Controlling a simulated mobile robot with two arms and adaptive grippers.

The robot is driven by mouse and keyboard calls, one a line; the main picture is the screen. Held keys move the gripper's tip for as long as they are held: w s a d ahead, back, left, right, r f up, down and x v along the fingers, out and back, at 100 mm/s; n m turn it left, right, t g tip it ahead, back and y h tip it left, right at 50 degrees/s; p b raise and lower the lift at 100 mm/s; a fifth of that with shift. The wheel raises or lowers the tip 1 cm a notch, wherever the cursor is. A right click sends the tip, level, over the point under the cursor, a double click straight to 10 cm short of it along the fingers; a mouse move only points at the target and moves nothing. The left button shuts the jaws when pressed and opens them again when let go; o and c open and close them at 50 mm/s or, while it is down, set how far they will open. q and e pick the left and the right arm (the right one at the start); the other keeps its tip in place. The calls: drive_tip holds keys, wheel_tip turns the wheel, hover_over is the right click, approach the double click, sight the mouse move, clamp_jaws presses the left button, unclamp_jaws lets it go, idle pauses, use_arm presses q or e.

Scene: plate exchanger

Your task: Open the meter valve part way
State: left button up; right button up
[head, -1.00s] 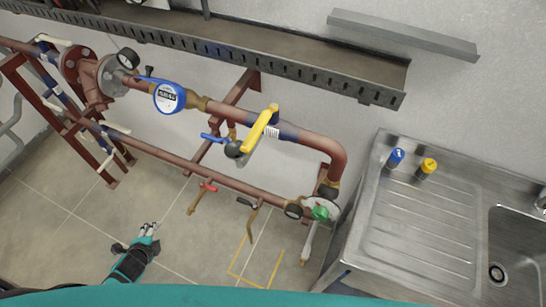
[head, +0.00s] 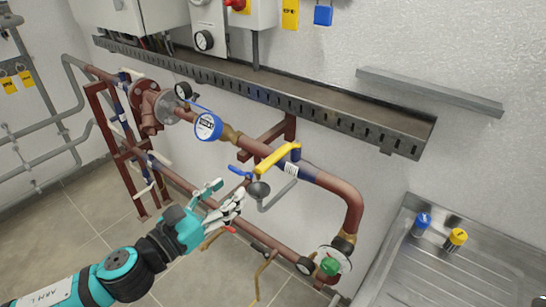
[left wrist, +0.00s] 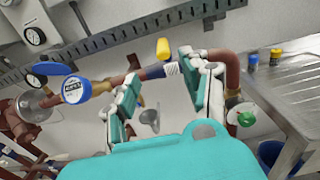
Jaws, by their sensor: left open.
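The blue-rimmed meter (head: 207,126) sits on the upper brown pipe, with its lid raised. A small blue handle (head: 240,173) is just below and left of the lever. My left gripper (head: 227,196) is open and empty, below the meter and short of the lever. In the left wrist view, the yellow lever (left wrist: 163,48) shows beyond and between the open fingers (left wrist: 160,75), and the meter (left wrist: 76,91) is to their left. My right gripper is not seen.
A slotted metal tray (head: 290,100) runs along the wall above the pipe. A lower pipe with a green knob (head: 330,266) lies below. A steel sink counter (head: 395,262) with blue and yellow caps stands at the right. Tiled floor is open at the left.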

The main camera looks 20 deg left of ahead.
sight(273, 156)
use_arm(q)
drive_tip(key=p+x, duration=0.5)
drive_tip(key=x, duration=0.9)
drive_tip(key=shift+d+r, duration=0.1)
drive_tip(key=shift+d, duration=0.15)
drive_tip(key=shift+w+d, duration=0.15)
drive_tip(key=shift+w, duration=0.4)
drive_tip(key=shift+c, duration=0.6)
clamp_jaws()
